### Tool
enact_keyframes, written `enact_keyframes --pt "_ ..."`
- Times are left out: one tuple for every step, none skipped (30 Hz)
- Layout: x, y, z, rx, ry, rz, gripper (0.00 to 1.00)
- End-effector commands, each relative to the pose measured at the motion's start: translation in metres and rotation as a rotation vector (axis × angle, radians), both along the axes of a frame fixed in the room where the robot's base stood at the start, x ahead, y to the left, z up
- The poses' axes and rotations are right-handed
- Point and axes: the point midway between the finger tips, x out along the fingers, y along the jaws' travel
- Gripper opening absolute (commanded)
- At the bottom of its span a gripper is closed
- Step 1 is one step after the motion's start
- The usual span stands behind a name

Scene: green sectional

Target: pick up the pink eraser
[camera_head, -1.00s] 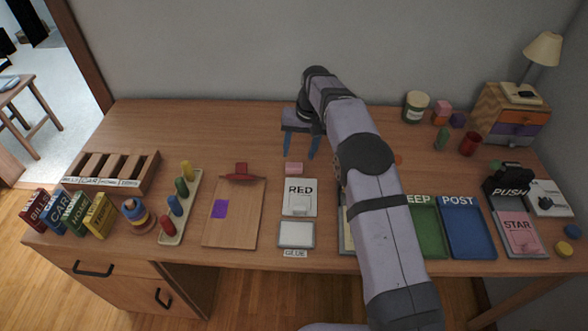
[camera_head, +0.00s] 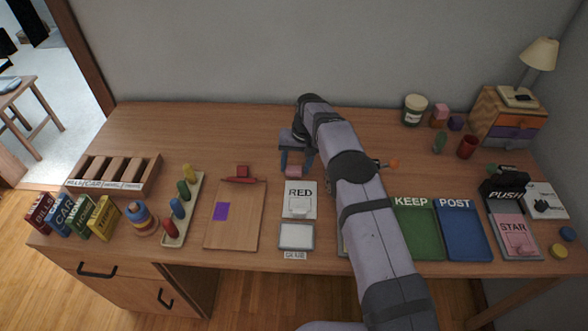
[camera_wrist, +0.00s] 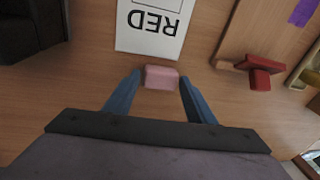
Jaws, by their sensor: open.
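The pink eraser (camera_head: 294,172) is a small pink block lying on the desk just behind the card marked RED. In the wrist view the eraser (camera_wrist: 161,77) lies between the tips of my gripper's two blue fingers, with a gap on each side. My gripper (camera_head: 296,165) is open, pointing down at the eraser. In the wrist view my gripper (camera_wrist: 160,85) has its fingers on either side of the block, and they do not appear to touch it.
The RED card (camera_head: 300,195) is close in front of the eraser. A clipboard (camera_head: 235,225) with a red clip lies to the left. A green KEEP tray (camera_head: 418,232) and blue POST tray (camera_head: 462,235) lie right. The desk's back left is clear.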

Motion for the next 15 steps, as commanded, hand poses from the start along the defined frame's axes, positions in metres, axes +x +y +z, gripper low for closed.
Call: enact_keyframes --pt "0.0003 0.0008 -0.0024 0.0 0.0 0.0 0.5" --pt "0.0004 0.001 -0.0037 0.0 -0.001 0.0 0.5" --pt "0.0004 0.0011 -0.0052 0.0 -0.001 0.0 0.5" --pt "0.0004 0.0012 -0.006 0.0 0.0 0.0 0.5" --pt "0.0005 0.0011 -0.0064 0.0 0.0 0.0 0.5" --pt "0.0005 0.0012 -0.0066 0.0 -0.001 0.0 0.5" --pt "0.0005 0.0012 -0.0067 0.0 -0.001 0.0 0.5" --pt "0.0005 0.0012 -0.0066 0.0 -0.001 0.0 0.5" --pt "0.0005 0.0011 -0.0066 0.0 -0.001 0.0 0.5" --pt "0.0005 0.0011 -0.0065 0.0 -0.001 0.0 0.5" --pt "0.0005 0.0011 -0.0065 0.0 -0.001 0.0 0.46" --pt "0.0005 0.001 -0.0064 0.0 -0.001 0.0 0.36" --pt "0.0005 0.0009 -0.0064 0.0 -0.001 0.0 0.29" --pt "0.0005 0.0009 -0.0064 0.0 -0.001 0.0 0.24" --pt "0.0005 0.0009 -0.0064 0.0 -0.001 0.0 0.24"
